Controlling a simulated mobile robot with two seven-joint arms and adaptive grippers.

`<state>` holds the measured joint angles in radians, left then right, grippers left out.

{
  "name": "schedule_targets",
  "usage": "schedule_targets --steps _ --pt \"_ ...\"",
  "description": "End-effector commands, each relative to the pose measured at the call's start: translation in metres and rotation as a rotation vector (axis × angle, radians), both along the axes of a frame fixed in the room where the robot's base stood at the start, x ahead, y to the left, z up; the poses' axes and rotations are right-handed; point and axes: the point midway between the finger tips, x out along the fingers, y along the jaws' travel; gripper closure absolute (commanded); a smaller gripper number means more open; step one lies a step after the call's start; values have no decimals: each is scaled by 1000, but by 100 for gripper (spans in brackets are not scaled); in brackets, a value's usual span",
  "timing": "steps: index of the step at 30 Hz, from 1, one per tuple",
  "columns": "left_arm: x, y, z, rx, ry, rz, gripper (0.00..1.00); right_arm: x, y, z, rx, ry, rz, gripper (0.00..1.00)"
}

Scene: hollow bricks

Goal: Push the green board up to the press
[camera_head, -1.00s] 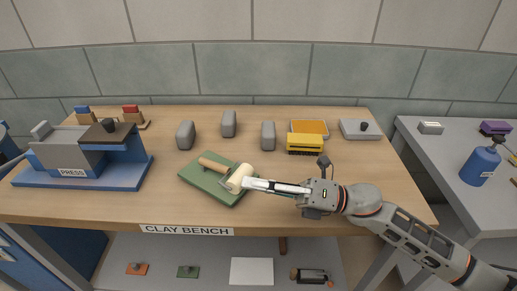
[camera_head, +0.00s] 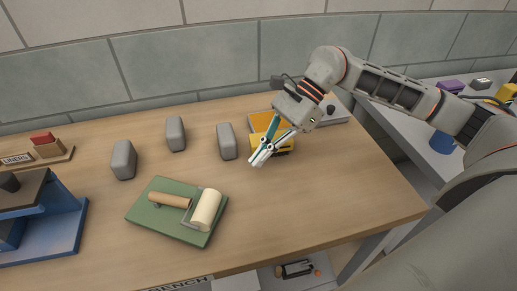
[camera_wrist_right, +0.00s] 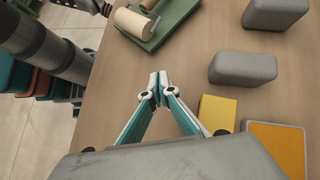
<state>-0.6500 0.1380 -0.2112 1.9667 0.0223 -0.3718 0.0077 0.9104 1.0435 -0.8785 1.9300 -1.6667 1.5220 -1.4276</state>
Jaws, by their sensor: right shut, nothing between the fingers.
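The green board (camera_head: 165,223) lies flat on the bench, left of the middle in the head view. A roller with a wooden handle (camera_head: 170,200) and a cream cylinder (camera_head: 205,209) rests on it. The board also shows at the top of the right wrist view (camera_wrist_right: 172,20). The blue and grey press (camera_head: 40,222) stands to the left of the board, cut off by the frame edge, with a gap of bare bench between them. My right gripper (camera_head: 256,163) is shut and empty, above the bench to the right of the board and apart from it. My left gripper is not in view.
Several grey blocks stand behind the board, one of them nearest my gripper (camera_head: 226,141). The bench (camera_head: 320,195) is clear to the right of the board.

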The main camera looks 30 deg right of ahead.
Motion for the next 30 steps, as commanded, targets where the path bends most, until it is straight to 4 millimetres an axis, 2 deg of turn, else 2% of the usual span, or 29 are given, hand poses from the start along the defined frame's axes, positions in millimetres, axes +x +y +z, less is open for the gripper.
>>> schedule_targets --steps 9,15,21,30 --pt "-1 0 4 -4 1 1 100 -6 46 -43 4 3 2 100" --pt "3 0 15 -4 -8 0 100 -9 73 -42 4 -1 1 100" --pt "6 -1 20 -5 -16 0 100 -10 84 -44 3 1 -1 100" --pt "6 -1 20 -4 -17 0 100 -10 85 -44 3 2 -1 100"
